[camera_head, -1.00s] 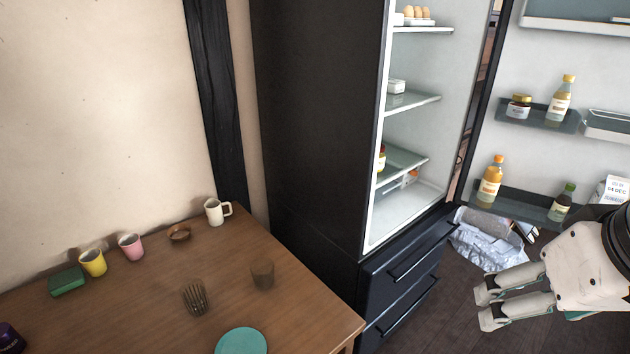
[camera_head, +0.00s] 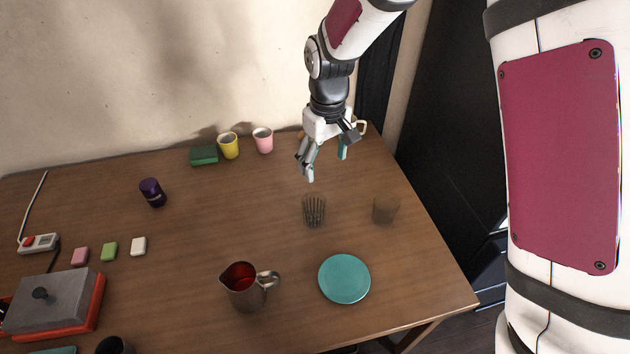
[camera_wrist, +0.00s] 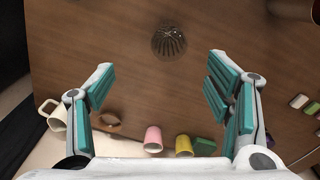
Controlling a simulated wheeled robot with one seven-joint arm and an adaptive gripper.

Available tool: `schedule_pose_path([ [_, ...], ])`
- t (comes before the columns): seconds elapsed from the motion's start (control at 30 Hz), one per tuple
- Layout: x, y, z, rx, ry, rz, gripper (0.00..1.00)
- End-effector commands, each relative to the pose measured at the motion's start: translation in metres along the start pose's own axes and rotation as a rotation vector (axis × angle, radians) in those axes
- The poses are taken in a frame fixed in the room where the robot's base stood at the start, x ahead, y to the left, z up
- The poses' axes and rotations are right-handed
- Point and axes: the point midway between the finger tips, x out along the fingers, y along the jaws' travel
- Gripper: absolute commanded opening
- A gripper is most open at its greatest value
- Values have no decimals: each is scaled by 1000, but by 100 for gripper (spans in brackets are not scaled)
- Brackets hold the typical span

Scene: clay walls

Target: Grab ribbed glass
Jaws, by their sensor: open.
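The ribbed glass (camera_head: 314,211) is a clear tumbler with vertical ribs, standing on the wooden table right of its middle. My gripper (camera_head: 325,168) is open and empty, above the table and a little behind the ribbed glass. In the wrist view the ribbed glass (camera_wrist: 169,42) lies ahead of my gripper (camera_wrist: 160,72), roughly centred between the fingers and beyond their tips. Nothing touches the glass. A smooth brownish glass (camera_head: 385,208) stands to its right.
A teal plate (camera_head: 344,279) and a metal pitcher (camera_head: 246,289) stand in front of the glass. Yellow (camera_head: 229,146) and pink (camera_head: 263,141) cups and a green box (camera_head: 204,155) stand by the wall. A dark fridge (camera_head: 440,130) is to the right.

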Motion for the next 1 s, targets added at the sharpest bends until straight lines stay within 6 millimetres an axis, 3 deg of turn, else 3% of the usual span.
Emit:
schedule_pose_path([
  [0.03, 20, -6, -8, -24, -16, -6, 72],
  [0.2, 56, -18, -21, -73, -40, -16, 72],
  [0.37, 74, -21, -24, -84, -46, -19, 72],
  [0.7, 134, -22, -20, -84, -47, -19, 72],
  [1.0, 156, -22, -19, -83, -45, -18, 72],
])
